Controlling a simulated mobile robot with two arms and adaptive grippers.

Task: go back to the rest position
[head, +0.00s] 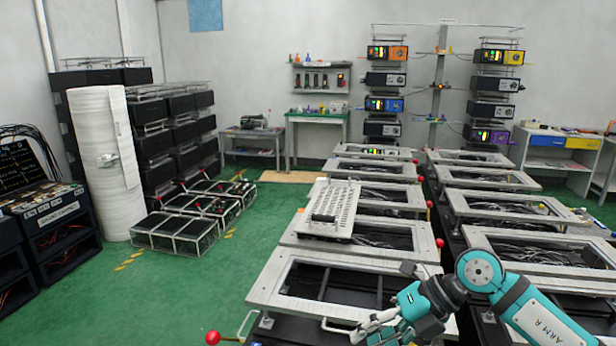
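My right arm comes in from the lower right, and its gripper (368,326) is low over the front edge of the nearest frame fixture (268,290). The pale fingers are small and partly merge with a light metal handle at that edge, so I cannot tell whether they are open or shut, or touching it. A lever with a red ball (212,337) sticks out at the front left of this fixture. My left gripper is not in view.
More frame fixtures stand behind in two rows, with red balls (440,243) beside some. A perforated plate (333,212) lies on one. Black crates (175,232) and a white roll (105,165) stand left. The green floor (190,280) between is clear.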

